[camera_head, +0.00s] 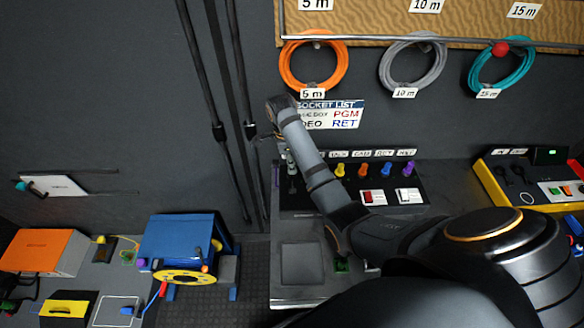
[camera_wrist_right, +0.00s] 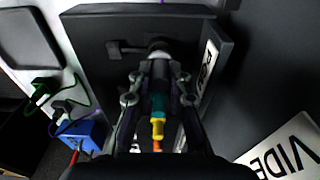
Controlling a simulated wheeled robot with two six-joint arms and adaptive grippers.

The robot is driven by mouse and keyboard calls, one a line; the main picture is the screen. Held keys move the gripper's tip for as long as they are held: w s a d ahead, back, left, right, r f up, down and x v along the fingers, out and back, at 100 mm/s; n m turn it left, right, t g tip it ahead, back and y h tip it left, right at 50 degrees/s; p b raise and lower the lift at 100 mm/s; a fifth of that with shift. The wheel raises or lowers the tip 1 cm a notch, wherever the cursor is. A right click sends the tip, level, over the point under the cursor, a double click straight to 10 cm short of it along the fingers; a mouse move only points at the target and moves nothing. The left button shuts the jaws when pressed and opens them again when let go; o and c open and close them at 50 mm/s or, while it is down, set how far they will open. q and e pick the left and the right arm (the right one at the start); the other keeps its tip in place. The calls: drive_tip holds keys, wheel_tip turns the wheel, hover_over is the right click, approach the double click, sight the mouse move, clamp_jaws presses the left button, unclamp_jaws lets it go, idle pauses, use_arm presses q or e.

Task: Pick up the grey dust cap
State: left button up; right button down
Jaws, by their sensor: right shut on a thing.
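My right gripper (camera_wrist_right: 159,76) comes down over the left end of the console's row of caps. In the wrist view its two fingers are closed on the grey dust cap (camera_wrist_right: 160,68), one finger on each side. In the head view the gripper (camera_head: 290,158) is small and partly covered by my own arm, and the cap cannot be made out clearly there. I cannot tell whether the cap is still seated. My left gripper is not in view.
The console (camera_head: 286,294) also carries yellow (camera_head: 340,170), orange (camera_head: 362,170), blue (camera_head: 387,169) and purple (camera_head: 408,169) caps. A socket list sign (camera_head: 345,115) is on the wall behind.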

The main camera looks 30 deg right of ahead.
drive_tip(key=s+r+p, duration=1.1)
drive_tip(key=s+p, duration=0.3)
drive_tip(key=shift+a+p, duration=0.35)
drive_tip(key=shift+a, duration=0.1)
